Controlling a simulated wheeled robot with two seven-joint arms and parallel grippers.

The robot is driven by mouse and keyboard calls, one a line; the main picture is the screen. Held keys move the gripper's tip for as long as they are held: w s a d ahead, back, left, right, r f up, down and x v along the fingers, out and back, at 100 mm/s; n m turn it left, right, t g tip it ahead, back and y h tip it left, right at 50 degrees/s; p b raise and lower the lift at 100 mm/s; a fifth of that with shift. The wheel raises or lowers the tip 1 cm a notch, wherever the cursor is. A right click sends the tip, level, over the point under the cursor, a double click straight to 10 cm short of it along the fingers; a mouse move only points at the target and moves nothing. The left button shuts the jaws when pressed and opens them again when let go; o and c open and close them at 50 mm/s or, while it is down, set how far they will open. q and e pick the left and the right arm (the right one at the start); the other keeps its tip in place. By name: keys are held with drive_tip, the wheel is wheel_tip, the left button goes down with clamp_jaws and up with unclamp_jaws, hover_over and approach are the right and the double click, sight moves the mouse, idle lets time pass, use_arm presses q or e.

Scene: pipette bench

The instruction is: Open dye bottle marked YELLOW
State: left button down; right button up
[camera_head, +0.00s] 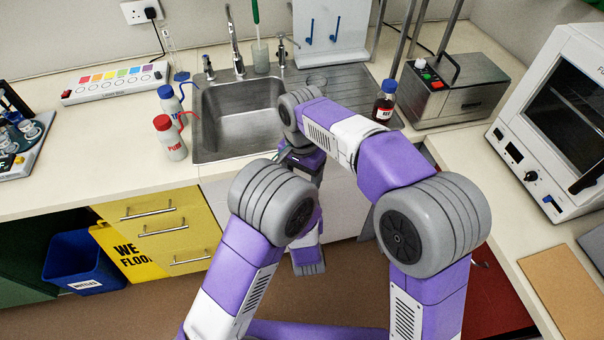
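No bottle with a readable YELLOW mark shows. A dark red bottle (384,102) with a blue cap and a small white and red label stands upright right of the sink; its label is too small to read surely. My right arm crosses in front of the sink, and its dark wrist end (303,160) is over the sink's front edge, apart from the bottle. My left arm bends near the middle, and its grey gripper end (308,264) hangs low before the cupboard. Neither gripper's fingers show clearly, and neither visibly touches a bottle.
Two white wash bottles, red-capped (171,140) and blue-capped (170,103), stand left of the sink (240,128). A metal bath (458,95) and a white oven (560,115) occupy the right. The left counter has free room. A blue bin (78,262) sits below.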

wheel_tip(320, 180, down, 8)
drive_tip(key=shift+r, duration=0.1)
idle(0.4)
drive_tip(key=c, duration=1.1)
drive_tip(key=n, duration=0.7)
drive_tip(key=shift+d, duration=0.1)
drive_tip(key=n, duration=0.8)
